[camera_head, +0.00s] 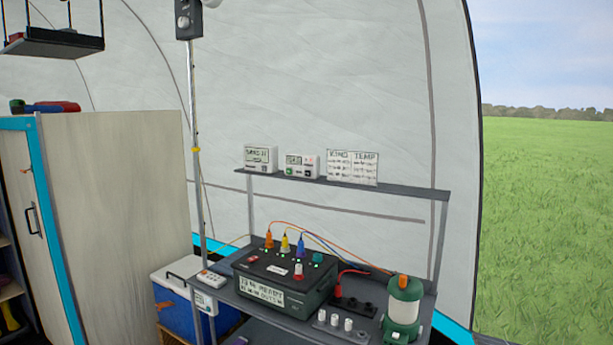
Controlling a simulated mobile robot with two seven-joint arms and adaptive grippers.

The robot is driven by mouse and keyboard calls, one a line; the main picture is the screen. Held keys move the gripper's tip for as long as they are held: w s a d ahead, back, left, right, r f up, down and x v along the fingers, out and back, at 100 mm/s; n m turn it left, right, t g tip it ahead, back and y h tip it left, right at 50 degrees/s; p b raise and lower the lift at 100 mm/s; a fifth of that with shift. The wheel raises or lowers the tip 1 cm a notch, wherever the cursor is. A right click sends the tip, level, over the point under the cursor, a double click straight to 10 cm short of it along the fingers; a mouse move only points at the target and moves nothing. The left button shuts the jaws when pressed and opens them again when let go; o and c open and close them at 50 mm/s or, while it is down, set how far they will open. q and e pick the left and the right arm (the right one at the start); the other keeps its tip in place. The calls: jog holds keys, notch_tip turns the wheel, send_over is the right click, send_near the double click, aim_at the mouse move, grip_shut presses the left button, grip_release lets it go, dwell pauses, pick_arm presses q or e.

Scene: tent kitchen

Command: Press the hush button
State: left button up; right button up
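No control in view has a readable hush label, so I cannot tell which is the hush button. A small white unit with a display (261,158) stands at the left of the grey shelf. Beside it is a second white unit (300,166) with small coloured buttons, one of them green. A grey device (189,20) with a round pale part is at the top of a pole. A small white panel with buttons (211,279) lies at the left end of the table. Neither of my grippers is in view.
A dark console (318,296) with plugged cables fills the middle of the table (225,293). The pole (195,130) rises at the left, near a blue cooler (172,301) and a wooden cabinet (120,220).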

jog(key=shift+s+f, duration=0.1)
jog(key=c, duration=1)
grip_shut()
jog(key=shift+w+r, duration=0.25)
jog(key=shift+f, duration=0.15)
